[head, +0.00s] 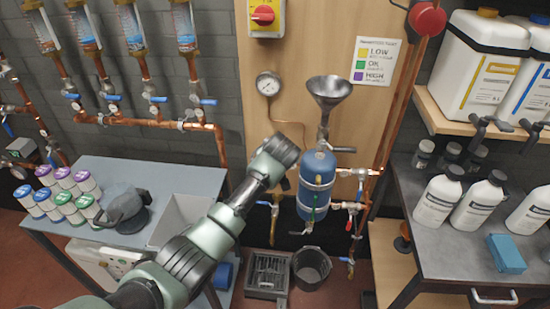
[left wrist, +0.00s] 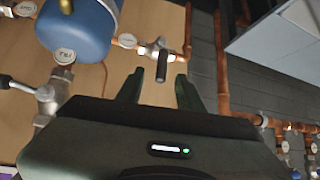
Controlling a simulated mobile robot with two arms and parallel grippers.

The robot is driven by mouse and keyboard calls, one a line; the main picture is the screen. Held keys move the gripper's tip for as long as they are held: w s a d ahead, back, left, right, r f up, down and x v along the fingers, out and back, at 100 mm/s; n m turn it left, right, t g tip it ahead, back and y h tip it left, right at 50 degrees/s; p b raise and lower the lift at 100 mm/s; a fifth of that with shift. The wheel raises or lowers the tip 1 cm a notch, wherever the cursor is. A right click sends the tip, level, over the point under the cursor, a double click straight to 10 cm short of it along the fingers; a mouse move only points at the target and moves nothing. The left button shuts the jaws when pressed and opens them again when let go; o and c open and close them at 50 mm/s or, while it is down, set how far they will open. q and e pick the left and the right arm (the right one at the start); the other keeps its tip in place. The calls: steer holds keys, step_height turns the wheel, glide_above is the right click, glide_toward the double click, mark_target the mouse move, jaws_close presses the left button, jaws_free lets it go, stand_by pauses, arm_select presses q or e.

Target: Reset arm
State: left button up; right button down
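My left arm comes in from the lower left of the head view and reaches up to the middle, in front of the wooden panel and left of the blue tank (head: 317,180). Its gripper is mostly hidden behind the wrist there. In the left wrist view my left gripper (left wrist: 160,76) has its two dark fingers apart, with nothing held between them. A valve with a dark handle (left wrist: 162,67) shows beyond the fingertips, and the blue tank (left wrist: 80,28) is at the upper left. My right arm and gripper are not in view.
A grey funnel (head: 328,92) and pressure gauge (head: 268,84) are on the panel. A left table (head: 120,168) holds several small containers. A right bench (head: 445,255) holds white bottles (head: 438,200). A black bucket (head: 311,268) stands on the floor. Copper pipes (head: 165,123) line the wall.

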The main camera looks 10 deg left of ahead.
arm_select(q)
steer(key=shift+s+d+r, duration=0.1)
steer(key=shift+s+r, duration=0.3)
steer(key=shift+s, duration=0.05)
steer(key=shift+f, duration=0.1)
steer(key=s+a+f+m+g, duration=0.1)
steer(key=s+f, duration=0.2)
steer(key=f, duration=0.4)
steer(key=s+a+f+g+h, duration=0.1)
steer(key=s+f, duration=0.2)
steer(key=f, duration=0.4)
steer(key=s+a+f+m+g, duration=0.1)
steer(key=s+f, duration=0.2)
steer(key=f, duration=0.4)
steer(key=s+a+f+m+g+b, duration=0.1)
steer(key=s+a+f+g, duration=0.15)
steer(key=s+f, duration=1.55)
steer(key=s+a+f, duration=0.2)
steer(key=s+f, duration=0.3)
steer(key=s, duration=0.7)
steer(key=s+a+f+m+g, duration=0.1)
steer(key=s+f, duration=0.4)
steer(key=s, duration=0.8)
steer(key=s+a+f+m+g+h+b, duration=0.1)
steer(key=s+a+f, duration=0.2)
steer(key=s, duration=0.9)
step_height(320, 180, down, 2)
steer(key=shift+s+a+f, duration=0.1)
steer(key=shift+s+a, duration=0.25)
steer(key=shift+a, duration=0.05)
